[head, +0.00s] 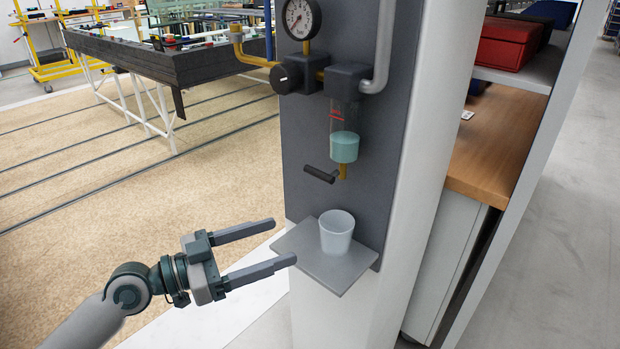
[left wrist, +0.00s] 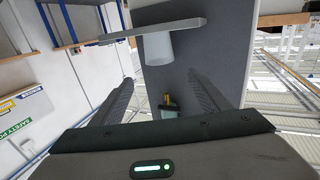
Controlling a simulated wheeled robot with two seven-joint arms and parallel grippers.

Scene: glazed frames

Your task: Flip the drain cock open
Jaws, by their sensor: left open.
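The drain cock is a short black lever (head: 319,175) on a brass stem (head: 343,172) under a clear bowl (head: 344,140) of pale teal liquid, on a dark grey panel. The lever sticks out to the left and a little up in the head view. My left gripper (head: 285,242) is open and empty, below and left of the lever and apart from it. In the left wrist view the cock (left wrist: 168,99) shows small between the open fingers (left wrist: 166,88), partly hidden by the gripper body. My right gripper is in neither view.
A white cup (head: 337,232) stands on a small grey shelf (head: 347,277) below the cock, close to my left fingertips. A gauge (head: 299,18) and pipes sit above. A wooden counter (head: 495,150) is behind the column at right. Free space lies left of the panel.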

